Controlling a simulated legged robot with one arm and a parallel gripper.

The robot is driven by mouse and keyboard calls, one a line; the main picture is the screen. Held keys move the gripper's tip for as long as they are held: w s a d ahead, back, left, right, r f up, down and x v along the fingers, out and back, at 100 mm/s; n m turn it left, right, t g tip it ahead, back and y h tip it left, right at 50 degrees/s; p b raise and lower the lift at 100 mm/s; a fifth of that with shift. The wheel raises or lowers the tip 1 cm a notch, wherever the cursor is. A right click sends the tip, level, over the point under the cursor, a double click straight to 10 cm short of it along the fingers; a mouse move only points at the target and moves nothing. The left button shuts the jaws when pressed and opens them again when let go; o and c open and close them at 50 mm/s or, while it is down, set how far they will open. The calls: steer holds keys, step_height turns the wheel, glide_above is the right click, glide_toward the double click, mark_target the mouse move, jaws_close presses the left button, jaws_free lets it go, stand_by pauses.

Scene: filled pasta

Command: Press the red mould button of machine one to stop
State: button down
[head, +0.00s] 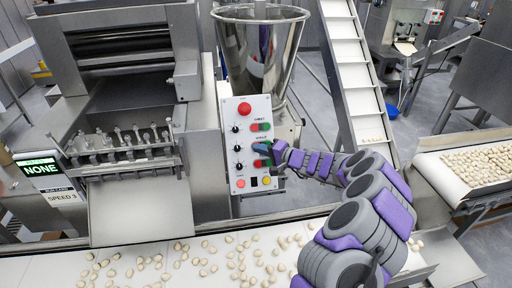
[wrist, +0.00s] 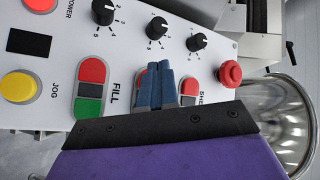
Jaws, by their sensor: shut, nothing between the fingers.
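The white control panel (head: 227,150) of the machine fills the middle of the head view and most of the wrist view (wrist: 218,52). My gripper (head: 263,147), with blue fingers, is shut and empty, its tips at the mould row of the panel. In the wrist view my gripper (wrist: 156,78) stands between the FILL button pair (wrist: 92,82) and the SHEET button pair (wrist: 189,88). The fingers hide most of the mould pair; a bit of red button (wrist: 140,77) shows beside them. I cannot tell whether the tips touch or press it.
A red mushroom button (head: 244,108) and black knobs (wrist: 157,27) are close by. A yellow button (wrist: 18,86) sits by the JOG label. A steel hopper (head: 262,45) stands behind the panel. A belt with pasta (head: 150,265) runs in front. A display reading NONE (head: 40,168) is at left.

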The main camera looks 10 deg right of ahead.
steer(key=s+r, duration=0.1)
steer(key=s, duration=0.1)
steer(key=s+r, duration=0.1)
steer(key=s, duration=0.1)
steer(key=shift+s+r+b, duration=0.1)
steer(key=shift+r+b, duration=0.2)
steer(key=shift+b, duration=0.1)
stand_by(0.5)
steer(key=s+a+r+n+g+y, duration=0.1)
steer(key=s+a+r+n+g, duration=0.35)
steer(key=s+a, duration=0.55)
steer(key=s+a+r+n+g, duration=0.5)
steer(key=s+a, duration=0.3)
steer(key=s, duration=0.4)
steer(key=s+g+h, duration=0.2)
steer(key=s, duration=0.6)
steer(key=s+d+f+m+g+h, duration=0.1)
steer(key=s+d+f+h, duration=0.2)
steer(key=s+d+h, duration=0.2)
steer(key=s+d+f+m+g+h, duration=0.1)
steer(key=s+d+f+h, duration=0.2)
steer(key=s+d, duration=0.9)
steer(key=s+h, duration=0.2)
steer(key=s, duration=0.1)
steer(key=shift+s+f, duration=0.15)
steer(key=shift+s, duration=0.15)
